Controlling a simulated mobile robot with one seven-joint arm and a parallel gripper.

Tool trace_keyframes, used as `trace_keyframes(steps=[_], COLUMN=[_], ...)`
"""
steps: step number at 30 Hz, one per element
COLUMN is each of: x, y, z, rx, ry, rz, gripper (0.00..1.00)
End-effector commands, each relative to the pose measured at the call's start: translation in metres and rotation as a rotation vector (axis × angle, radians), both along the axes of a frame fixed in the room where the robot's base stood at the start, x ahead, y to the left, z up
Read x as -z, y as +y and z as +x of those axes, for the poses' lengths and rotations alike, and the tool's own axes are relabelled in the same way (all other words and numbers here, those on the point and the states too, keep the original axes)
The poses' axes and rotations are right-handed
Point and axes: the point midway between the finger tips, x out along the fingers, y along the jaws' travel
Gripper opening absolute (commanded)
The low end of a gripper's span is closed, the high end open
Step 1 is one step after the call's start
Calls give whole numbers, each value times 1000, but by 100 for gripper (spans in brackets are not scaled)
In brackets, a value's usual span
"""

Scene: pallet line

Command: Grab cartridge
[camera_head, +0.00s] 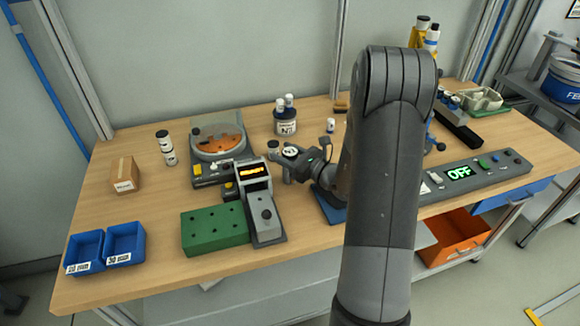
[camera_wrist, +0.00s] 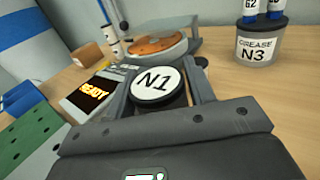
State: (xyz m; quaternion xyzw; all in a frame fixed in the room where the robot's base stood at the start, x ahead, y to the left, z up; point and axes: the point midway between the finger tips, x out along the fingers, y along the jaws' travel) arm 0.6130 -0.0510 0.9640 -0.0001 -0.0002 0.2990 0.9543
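A dark round cartridge with a white top marked N1 (camera_wrist: 156,81) stands between the two fingers of my gripper (camera_wrist: 164,88) in the wrist view. One finger is on each side of it. The left finger looks very close to its edge; whether both fingers press on it cannot be made out. In the head view my gripper (camera_head: 291,160) reaches left over the table with the cartridge's white top (camera_head: 291,151) at its fingers. The cartridge's lower part is hidden by my gripper.
A grey device showing READY (camera_wrist: 92,90) and a green block with holes (camera_head: 215,229) are left of my gripper. A round-plate instrument (camera_head: 219,140) and a GREASE jar (camera_head: 286,122) stand behind. Blue bins (camera_head: 125,243) are at the left; a panel reading OFF (camera_head: 480,173) is at the right.

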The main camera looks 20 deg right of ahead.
Motion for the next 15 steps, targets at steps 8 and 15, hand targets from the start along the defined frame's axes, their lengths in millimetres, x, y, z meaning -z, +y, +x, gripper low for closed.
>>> trace_keyframes(steps=[8,15], x=[0,0], y=[0,0], z=[0,0], rx=[0,0], ry=[0,0], rz=[0,0], gripper=[26,15])
